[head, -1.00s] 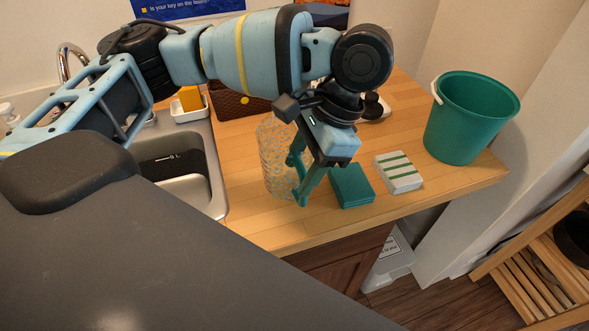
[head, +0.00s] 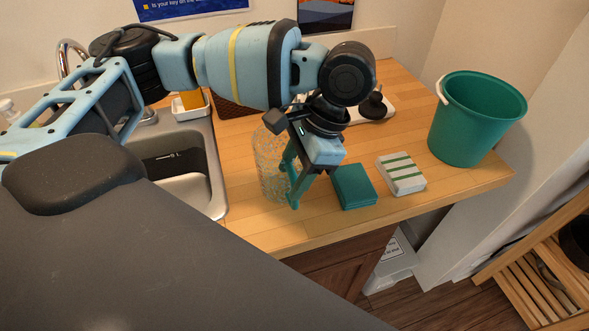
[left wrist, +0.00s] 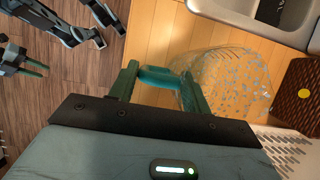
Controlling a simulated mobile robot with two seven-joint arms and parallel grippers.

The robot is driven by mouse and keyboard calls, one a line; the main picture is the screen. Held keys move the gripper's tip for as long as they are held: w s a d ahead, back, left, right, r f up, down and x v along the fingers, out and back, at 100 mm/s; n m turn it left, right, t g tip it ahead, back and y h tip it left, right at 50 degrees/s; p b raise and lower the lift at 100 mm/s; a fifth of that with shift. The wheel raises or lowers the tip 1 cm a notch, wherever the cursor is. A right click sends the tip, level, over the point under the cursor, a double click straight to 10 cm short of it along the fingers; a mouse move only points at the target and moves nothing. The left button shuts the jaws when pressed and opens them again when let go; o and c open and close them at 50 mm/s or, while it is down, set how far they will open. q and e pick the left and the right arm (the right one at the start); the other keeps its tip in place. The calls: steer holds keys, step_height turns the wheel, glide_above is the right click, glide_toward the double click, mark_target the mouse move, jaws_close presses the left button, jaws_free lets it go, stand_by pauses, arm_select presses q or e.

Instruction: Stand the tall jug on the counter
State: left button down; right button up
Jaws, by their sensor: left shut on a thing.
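The tall jug (head: 270,168) is clear with pale speckles and looks upright at the counter's (head: 310,228) left part, right of the sink. I cannot tell whether its base touches the wood. My left gripper (head: 290,186) is shut on the jug from its right side, hiding part of it.
A green bucket (head: 475,118) stands at the right end. The sink (head: 190,185) is left; a brown basket (head: 228,106) is behind. Front counter is clear.

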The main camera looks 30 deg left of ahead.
steer(key=shift+w+r, duration=0.1)
arm_select(q)
steer(key=c, duration=0.7)
jaws_free()
steer(key=shift+f, duration=0.1)
steer(key=shift+c, duration=0.2)
steer(key=shift+o, duration=0.4)
arm_select(e)
steer(key=shift+d, duration=0.1)
arm_select(q)
steer(key=p+v, duration=0.1)
steer(key=v, duration=1.1)
steer(key=shift+p, duration=0.35)
arm_select(e)
steer(key=shift+w+d+r+t, duration=0.1)
steer(key=shift+w+r+t, duration=0.2)
steer(key=shift+w+r, duration=0.65)
